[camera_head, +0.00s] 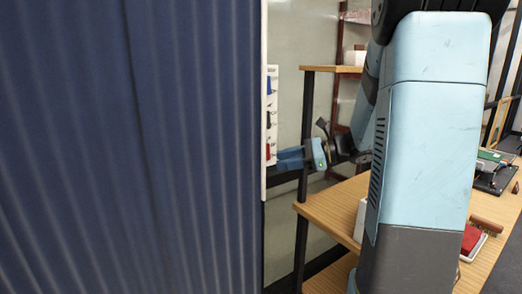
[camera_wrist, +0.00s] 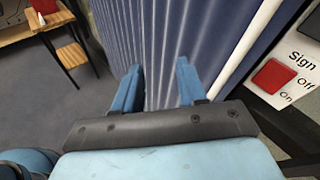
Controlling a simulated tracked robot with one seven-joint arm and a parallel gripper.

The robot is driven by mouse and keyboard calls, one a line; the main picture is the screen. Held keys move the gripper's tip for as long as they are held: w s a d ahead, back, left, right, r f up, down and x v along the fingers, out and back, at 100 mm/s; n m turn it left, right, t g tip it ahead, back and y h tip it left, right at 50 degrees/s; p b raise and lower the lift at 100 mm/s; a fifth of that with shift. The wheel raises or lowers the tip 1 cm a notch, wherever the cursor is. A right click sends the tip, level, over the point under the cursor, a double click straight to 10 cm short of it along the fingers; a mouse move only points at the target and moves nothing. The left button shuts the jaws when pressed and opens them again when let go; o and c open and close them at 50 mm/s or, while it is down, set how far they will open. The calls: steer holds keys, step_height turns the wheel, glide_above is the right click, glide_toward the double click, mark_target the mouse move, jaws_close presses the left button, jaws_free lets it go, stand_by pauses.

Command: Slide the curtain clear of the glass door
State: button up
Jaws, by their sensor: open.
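A dark blue pleated curtain (camera_head: 130,150) fills the left of the head view, with a white vertical bar (camera_head: 264,100) along its right edge. In the wrist view the curtain (camera_wrist: 215,30) lies beyond my fingers, and the white bar (camera_wrist: 250,45) slants past on their right. My gripper (camera_head: 280,160) is just right of the bar in the head view, fingers pointing left. In the wrist view my gripper (camera_wrist: 159,67) is open, with curtain folds showing between the fingers. I cannot tell whether they touch the cloth. No glass door can be clearly made out.
A switch panel (camera_head: 271,115) is beside the curtain edge; its red switch (camera_wrist: 272,76) is close to my gripper's right. A wooden bench (camera_head: 335,208) with shelves stands right of my gripper. Grey floor (camera_wrist: 60,110) is open at left.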

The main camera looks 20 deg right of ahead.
mark_target(264, 149)
steer(key=w+d+f+m+t, duration=0.2)
steer(key=w+d+m+t, duration=0.35)
steer(key=w+d, duration=0.2)
steer(key=shift+g, duration=0.35)
steer(key=x, duration=1.2)
steer(key=shift+s+a+r, duration=0.15)
steer(key=shift+a+r, duration=0.2)
steer(key=shift+c, duration=0.3)
jaws_close()
